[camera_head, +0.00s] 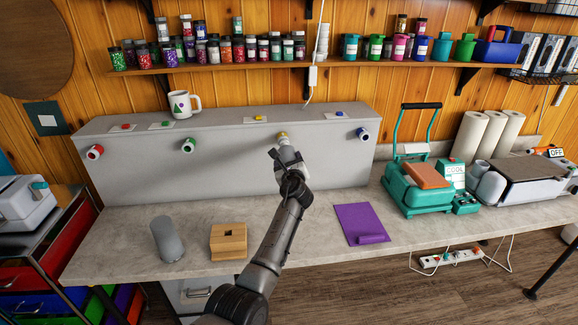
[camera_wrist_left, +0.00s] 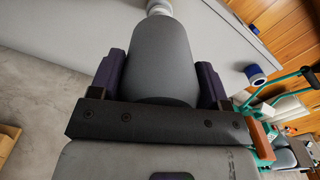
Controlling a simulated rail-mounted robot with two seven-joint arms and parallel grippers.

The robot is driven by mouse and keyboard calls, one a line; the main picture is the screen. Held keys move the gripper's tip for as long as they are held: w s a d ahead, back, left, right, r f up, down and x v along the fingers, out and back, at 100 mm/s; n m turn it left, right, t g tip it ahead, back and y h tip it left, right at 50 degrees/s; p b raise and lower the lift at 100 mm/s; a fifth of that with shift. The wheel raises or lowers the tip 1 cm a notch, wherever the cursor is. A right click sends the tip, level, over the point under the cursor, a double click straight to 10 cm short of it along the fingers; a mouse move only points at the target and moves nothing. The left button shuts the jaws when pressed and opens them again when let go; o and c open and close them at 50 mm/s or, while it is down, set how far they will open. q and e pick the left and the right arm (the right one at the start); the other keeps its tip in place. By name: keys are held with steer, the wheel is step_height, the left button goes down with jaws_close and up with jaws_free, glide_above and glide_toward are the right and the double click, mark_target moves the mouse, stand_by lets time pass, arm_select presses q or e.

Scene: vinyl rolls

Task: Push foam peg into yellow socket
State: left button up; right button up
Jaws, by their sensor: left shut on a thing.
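My left gripper (camera_head: 291,174) is raised in front of the grey panel box (camera_head: 230,175), at the yellow socket (camera_head: 282,135). It is shut on a grey foam peg (camera_wrist_left: 160,60), with a dark finger on each side. The peg points away from the gripper toward a white round part (camera_wrist_left: 158,8) at the top of the left wrist view. In the head view the gripper mostly hides the peg. I cannot tell whether its tip is inside the socket or only touching it. My right gripper is not in view.
Red (camera_head: 95,152), green (camera_head: 188,146) and blue (camera_head: 362,134) sockets stick out of the same box. A grey cylinder (camera_head: 167,240) and a wooden block with a hole (camera_head: 228,242) stand on the bench. A purple sheet (camera_head: 360,222) and teal press (camera_head: 415,185) are to the right.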

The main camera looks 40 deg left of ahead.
arm_select(q)
steer(key=shift+w+a, duration=0.15)
steer(key=shift+a, duration=0.1)
steer(key=o, duration=1.6)
steer(key=shift+o, duration=0.2)
steer(key=shift+s+d, duration=0.35)
steer(key=shift+d, duration=0.1)
steer(key=b+v, duration=0.1)
steer(key=v, duration=1.1)
steer(key=shift+s+d, duration=0.2)
steer(key=shift+r, duration=0.1)
